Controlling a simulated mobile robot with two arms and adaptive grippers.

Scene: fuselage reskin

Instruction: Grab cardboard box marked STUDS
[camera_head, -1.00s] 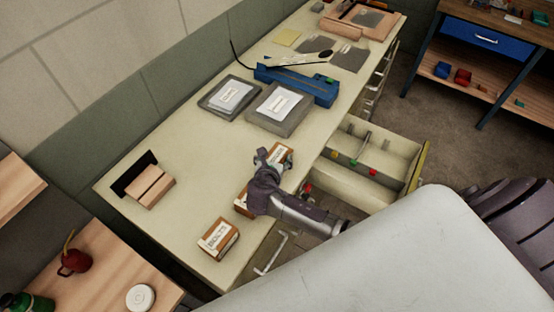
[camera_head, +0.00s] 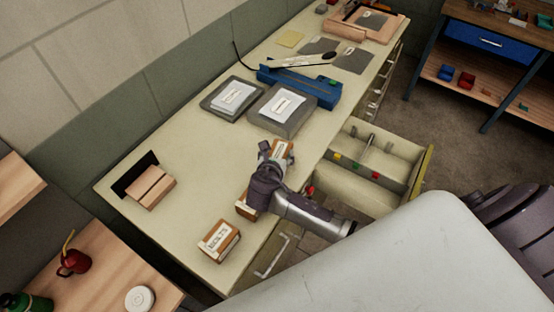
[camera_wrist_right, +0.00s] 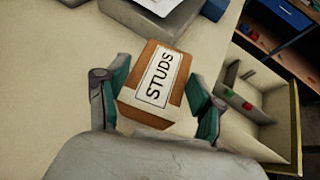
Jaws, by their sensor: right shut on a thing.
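The cardboard box marked STUDS (camera_wrist_right: 157,83) is brown with a white label and fills the middle of the right wrist view. My right gripper (camera_wrist_right: 158,95) has one finger on each side of it and is shut on it. In the head view the gripper (camera_head: 276,157) is over the worktop, with the box's labelled top (camera_head: 281,150) showing between its fingers. Brown cardboard with a white end (camera_head: 244,208) shows below the gripper; I cannot tell whether it is a separate box. Any lift off the worktop cannot be told. My left gripper is out of view.
Another labelled cardboard box (camera_head: 218,241) sits at the worktop's near end. Grey trays (camera_head: 290,122) and a blue tool (camera_head: 325,92) lie farther back. An open drawer (camera_head: 421,185) juts out at the right.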

